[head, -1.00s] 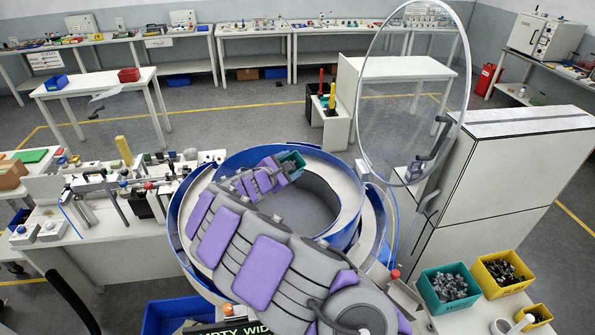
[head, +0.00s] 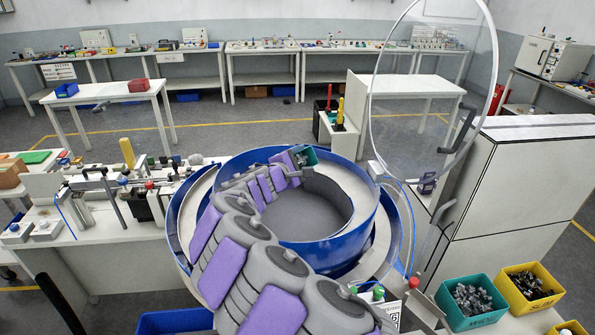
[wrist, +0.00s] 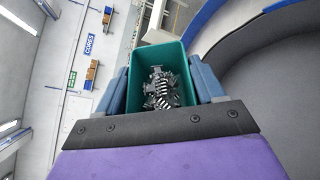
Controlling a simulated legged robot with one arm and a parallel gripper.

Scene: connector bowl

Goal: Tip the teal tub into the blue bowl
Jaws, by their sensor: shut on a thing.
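The teal tub (wrist: 150,62) is held between the two fingers of my gripper (wrist: 162,85) in the wrist view. Several grey connector parts (wrist: 160,90) lie inside it. In the head view the held tub (head: 309,155) shows small at the end of my arm, over the far side of the blue bowl (head: 320,258). The bowl is large and round, with a blue wall, a pale inner ledge and a grey floor. I see no parts on the visible floor. My arm hides its near left side. The tub's exact tilt is hard to tell.
A second teal tub (head: 450,312) with grey parts and a yellow bin (head: 505,291) with dark parts stand at the lower right. A clear round cover (head: 372,120) stands raised behind the bowl's right side. A white cabinet (head: 530,200) is at right. A cluttered bench (head: 95,250) is left.

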